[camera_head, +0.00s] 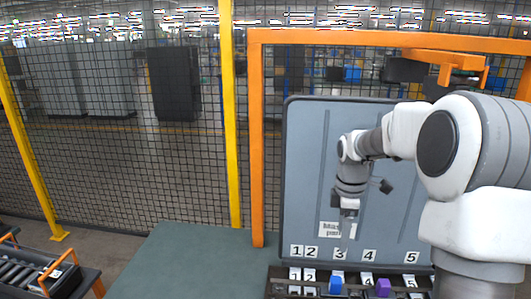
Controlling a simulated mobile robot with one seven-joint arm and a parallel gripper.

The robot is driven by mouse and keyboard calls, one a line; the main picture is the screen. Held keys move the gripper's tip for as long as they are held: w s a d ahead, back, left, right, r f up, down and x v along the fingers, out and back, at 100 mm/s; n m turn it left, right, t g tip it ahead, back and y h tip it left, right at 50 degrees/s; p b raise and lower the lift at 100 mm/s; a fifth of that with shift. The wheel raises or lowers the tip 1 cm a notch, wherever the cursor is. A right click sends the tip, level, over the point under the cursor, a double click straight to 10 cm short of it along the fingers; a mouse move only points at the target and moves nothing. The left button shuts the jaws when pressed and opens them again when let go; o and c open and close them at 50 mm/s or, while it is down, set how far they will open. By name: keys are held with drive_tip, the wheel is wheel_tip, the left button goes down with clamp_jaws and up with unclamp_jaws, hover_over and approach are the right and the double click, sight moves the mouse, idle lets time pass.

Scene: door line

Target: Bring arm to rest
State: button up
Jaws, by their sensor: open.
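My gripper (348,212) hangs from my white and grey arm on the right side of the view, pointing down. It is open, with nothing visible between its fingers. It is in front of a grey upright panel (303,170) and above a dark rack (277,283) with numbered slots. The fingertips are small and partly merge with the panel behind them.
A blue piece (335,284) and a purple piece (383,287) are in the rack. An orange frame (257,140) surrounds the panel. A green surface (195,262) left of it is bare. A mesh fence with yellow posts (231,120) stands behind. A roller conveyor (38,272) is at lower left.

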drive_tip(key=s+a+r+m+t+h, duration=0.1)
drive_tip(key=s+a+r+m, duration=0.2)
drive_tip(key=s+r, duration=0.25)
drive_tip(key=s+a+r+m+t, duration=0.1)
drive_tip(key=s+a+r+m, duration=0.25)
drive_tip(key=s, duration=0.25)
drive_tip(key=s+a+r+m+t+y, duration=0.1)
drive_tip(key=s+a+m+t, duration=0.2)
drive_tip(key=s+m, duration=0.5)
drive_tip(key=s, duration=0.6)
